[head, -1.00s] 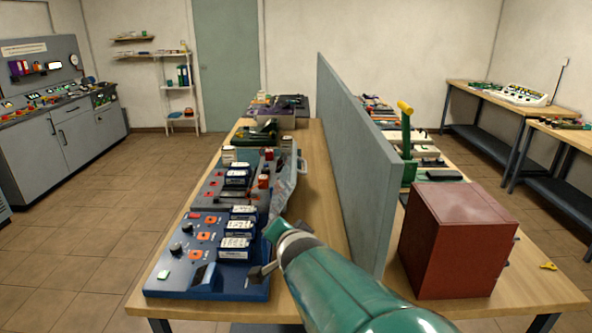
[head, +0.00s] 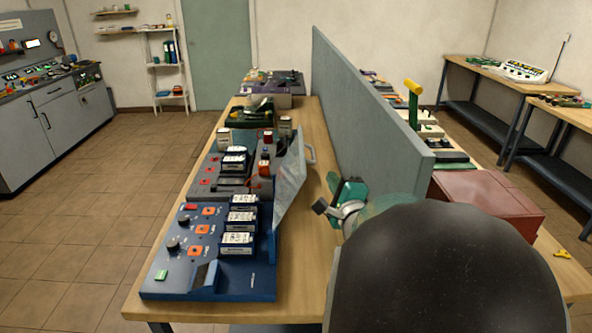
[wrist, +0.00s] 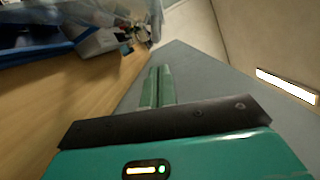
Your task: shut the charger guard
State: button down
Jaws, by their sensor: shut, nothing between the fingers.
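The charger guard (head: 290,185) is a clear, greyish panel with a handle at its far top corner. It stands raised and tilted along the right side of the blue charger (head: 215,275), not lying over it. The charger carries several white-labelled battery packs (head: 240,220). My gripper (head: 322,207) is to the right of the guard, between it and the grey partition, and looks apart from the guard. In the wrist view my green fingers (wrist: 158,84) are together and empty, and a clear sheet that looks like the guard (wrist: 95,12) shows at the upper left.
The tall grey partition (head: 365,120) runs along the table close to the right of my gripper. A red box (head: 485,200) sits beyond it, partly hidden by my arm. More chargers stand farther back. A bare strip of table (head: 310,270) lies right of the blue charger.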

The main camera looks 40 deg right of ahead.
jog(key=x, duration=0.7)
jog(key=shift+w+d, duration=0.25)
jog(key=shift+w, duration=0.1)
